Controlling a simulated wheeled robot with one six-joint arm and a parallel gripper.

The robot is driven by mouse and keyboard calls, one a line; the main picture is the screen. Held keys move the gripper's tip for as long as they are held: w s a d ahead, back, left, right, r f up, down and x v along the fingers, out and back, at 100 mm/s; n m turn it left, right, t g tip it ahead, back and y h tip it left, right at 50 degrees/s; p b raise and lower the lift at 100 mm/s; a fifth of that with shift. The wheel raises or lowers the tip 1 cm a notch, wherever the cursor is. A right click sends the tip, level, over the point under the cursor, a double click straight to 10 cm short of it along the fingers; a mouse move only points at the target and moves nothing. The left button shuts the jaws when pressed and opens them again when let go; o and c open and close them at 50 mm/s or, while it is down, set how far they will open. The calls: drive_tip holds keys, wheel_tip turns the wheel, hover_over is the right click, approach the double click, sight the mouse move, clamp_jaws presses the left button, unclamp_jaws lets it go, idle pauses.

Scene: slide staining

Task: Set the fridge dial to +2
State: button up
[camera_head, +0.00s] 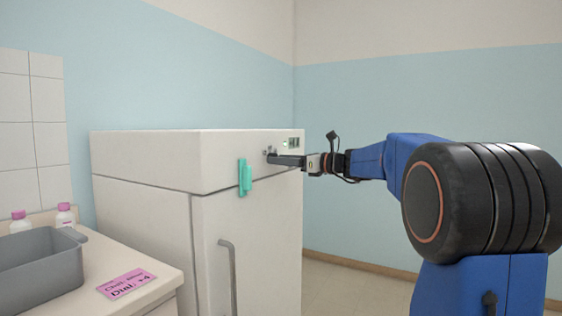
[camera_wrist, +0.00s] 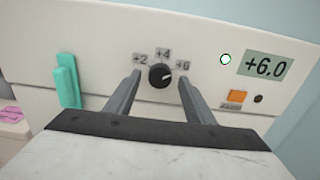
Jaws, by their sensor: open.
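The fridge (camera_head: 150,225) is a white cabinet left of centre in the head view, with its control panel on the upper front. In the wrist view the black dial (camera_wrist: 160,75) sits on the panel below the labels +2, +4 and +6. Its pale mark points to the right, toward the +6 label (camera_wrist: 183,65). The display (camera_wrist: 264,66) reads +6.0. My gripper (camera_wrist: 160,84) is open, with one finger on each side of the dial, apparently apart from it. In the head view my gripper (camera_head: 274,160) is at the panel and hides the dial's surroundings.
A teal handle-like piece (camera_head: 244,177) is on the panel left of the dial. An orange switch (camera_wrist: 237,97) is right of it. The door has a grey handle (camera_head: 228,275). A counter at left holds a grey basin (camera_head: 40,268), a pink card (camera_head: 126,283) and pink-capped bottles (camera_head: 65,215).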

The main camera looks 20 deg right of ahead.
drive_tip(key=shift+w+a, duration=0.15)
drive_tip(key=shift+w, duration=0.05)
drive_tip(key=c, duration=1.1)
drive_tip(key=shift+o, duration=0.2)
drive_tip(key=n, duration=2.3)
drive_tip(key=shift+n, duration=0.4)
